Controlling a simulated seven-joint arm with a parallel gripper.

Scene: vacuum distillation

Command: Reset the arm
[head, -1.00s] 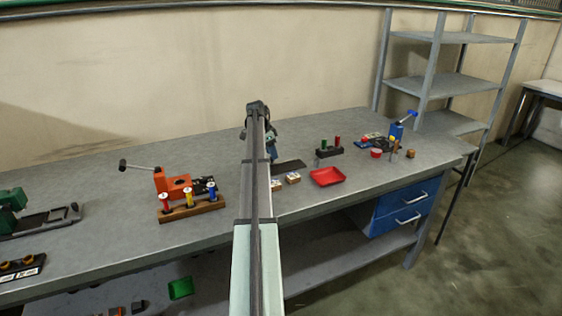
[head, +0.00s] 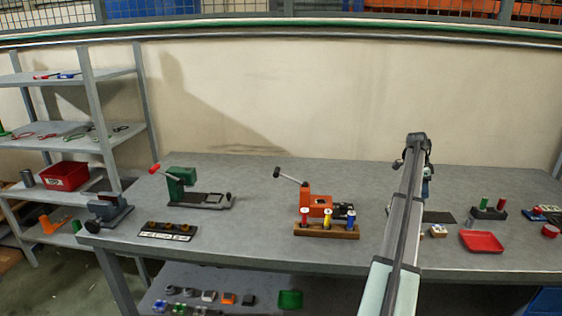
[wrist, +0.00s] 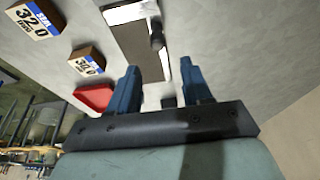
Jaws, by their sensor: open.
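My arm (head: 397,235) reaches out over the grey workbench in the head view, with its far end raised near the back of the bench. My gripper (wrist: 163,88) shows in the wrist view with its two blue fingers apart and nothing between them. A dark flat plate with a small dark cylindrical part (wrist: 157,38) lies beyond the fingers in that view. Two small wooden blocks with number labels (wrist: 36,18) (wrist: 87,60) stand on the bench beside it. In the head view the arm hides part of the bench and most of the gripper.
A red tray (head: 481,242) lies right of the arm. An orange lever device (head: 318,203) stands behind a wooden rack (head: 326,231) of coloured spools to the left. A green press (head: 190,188) and a grey vise (head: 109,209) stand further left. Bare bench (head: 250,185) lies between the devices.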

